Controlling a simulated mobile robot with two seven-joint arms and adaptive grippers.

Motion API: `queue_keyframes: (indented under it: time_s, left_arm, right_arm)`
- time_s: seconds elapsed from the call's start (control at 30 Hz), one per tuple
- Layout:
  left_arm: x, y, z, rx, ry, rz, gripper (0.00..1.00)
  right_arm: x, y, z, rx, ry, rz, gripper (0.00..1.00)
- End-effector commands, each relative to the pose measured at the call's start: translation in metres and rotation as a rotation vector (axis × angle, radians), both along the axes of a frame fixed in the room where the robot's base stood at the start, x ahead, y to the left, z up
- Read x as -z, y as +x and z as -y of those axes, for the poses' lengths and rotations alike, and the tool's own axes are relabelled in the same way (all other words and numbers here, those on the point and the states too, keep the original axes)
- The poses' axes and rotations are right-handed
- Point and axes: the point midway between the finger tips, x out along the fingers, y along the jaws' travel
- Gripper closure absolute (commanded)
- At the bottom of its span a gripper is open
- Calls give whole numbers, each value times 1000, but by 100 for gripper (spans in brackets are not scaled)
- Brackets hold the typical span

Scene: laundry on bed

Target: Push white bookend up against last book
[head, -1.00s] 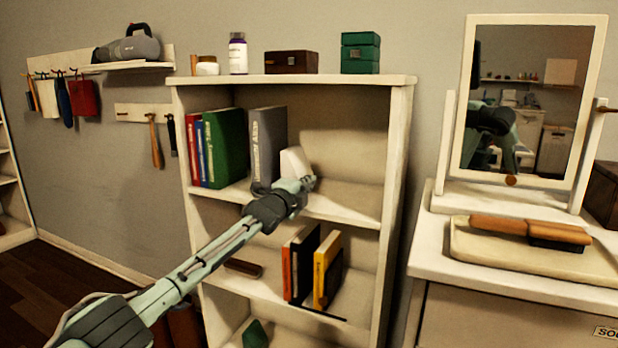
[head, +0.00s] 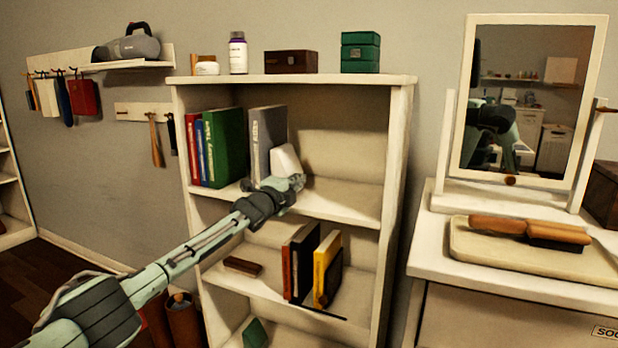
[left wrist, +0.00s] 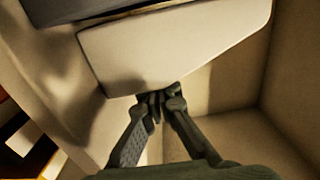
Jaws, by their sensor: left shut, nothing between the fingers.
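The white bookend (head: 285,158) stands on the upper shelf, just right of the grey book (head: 267,140). It also shows in the left wrist view (left wrist: 175,45), with the dark grey book (left wrist: 75,10) beside it. Red, blue and green (head: 226,145) books stand further left, with a gap before the grey one. My left gripper (head: 300,181) is shut and empty at the lower right of the bookend. In the left wrist view its fingertips (left wrist: 158,100) are at the bookend's near edge; I cannot tell whether they touch. The bookend's base is hidden. My right gripper is not in view.
The bookcase's right wall (head: 395,180) bounds the shelf, with bare shelf board (head: 345,202) right of my gripper. Orange, black and yellow (head: 325,265) books stand on the shelf below. A dresser with a mirror (head: 525,95) stands at right.

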Motion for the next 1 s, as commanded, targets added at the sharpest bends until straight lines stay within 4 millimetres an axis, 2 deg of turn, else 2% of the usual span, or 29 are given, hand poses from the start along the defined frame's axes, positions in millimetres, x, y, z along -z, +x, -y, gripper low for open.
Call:
queue_keyframes:
  time_s: [0.2,0.7,1.0]
  left_arm:
    - [0,2,-4,-2,1,-2,100]
    - [1,-9,20,1,-1,-1,100]
    - [0,-11,24,-1,0,-1,100]
  right_arm:
    - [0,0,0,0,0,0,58]
    - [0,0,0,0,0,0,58]
    - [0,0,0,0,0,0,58]
